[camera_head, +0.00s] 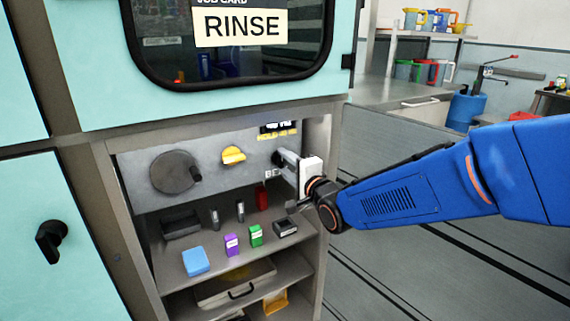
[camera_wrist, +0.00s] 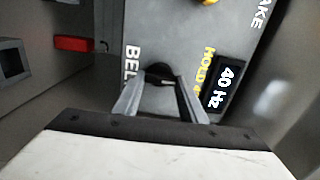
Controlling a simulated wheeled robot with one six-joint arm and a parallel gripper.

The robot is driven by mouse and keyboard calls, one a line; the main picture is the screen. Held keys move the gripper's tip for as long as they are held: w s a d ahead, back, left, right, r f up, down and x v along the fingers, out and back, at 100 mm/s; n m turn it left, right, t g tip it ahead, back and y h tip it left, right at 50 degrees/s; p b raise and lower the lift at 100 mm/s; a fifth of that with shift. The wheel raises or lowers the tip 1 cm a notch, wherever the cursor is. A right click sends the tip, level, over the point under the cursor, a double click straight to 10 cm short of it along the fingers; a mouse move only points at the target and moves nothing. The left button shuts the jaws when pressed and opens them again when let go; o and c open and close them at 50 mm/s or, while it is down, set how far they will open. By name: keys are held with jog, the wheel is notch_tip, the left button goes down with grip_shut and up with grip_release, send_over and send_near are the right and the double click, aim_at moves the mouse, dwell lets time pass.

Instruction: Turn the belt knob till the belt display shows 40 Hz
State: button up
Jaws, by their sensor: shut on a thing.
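The belt knob (camera_wrist: 160,72) is a small black knob on the grey panel, beside the lettering "BEL", which is cut off in the wrist view. My gripper (camera_wrist: 160,88) is shut on it, with a finger on each side, and hides much of it. The belt display (camera_wrist: 226,86) is a black window that reads "40 Hz" in white. Beside it is yellow "HOLD" lettering, partly covered by a finger. In the head view my gripper (camera_head: 282,157) reaches the panel's right side from the right, under the display (camera_head: 278,127), whose top line is partly hidden there.
A black disc with a handle (camera_head: 175,172) and a yellow knob (camera_head: 233,156) are on the same panel to the left. Below, a shelf holds a blue block (camera_head: 195,261), a purple module (camera_head: 231,244) and a green module (camera_head: 256,235). The cabinet's right wall is close to my gripper.

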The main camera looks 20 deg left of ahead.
jog(key=shift+f, duration=0.1)
dwell(0.3)
jog(key=o, duration=1.1)
jog(key=v, duration=1.7)
jog(key=shift+s+d, duration=0.15)
jog(key=shift+s, duration=0.05)
jog(key=shift+s, duration=0.1)
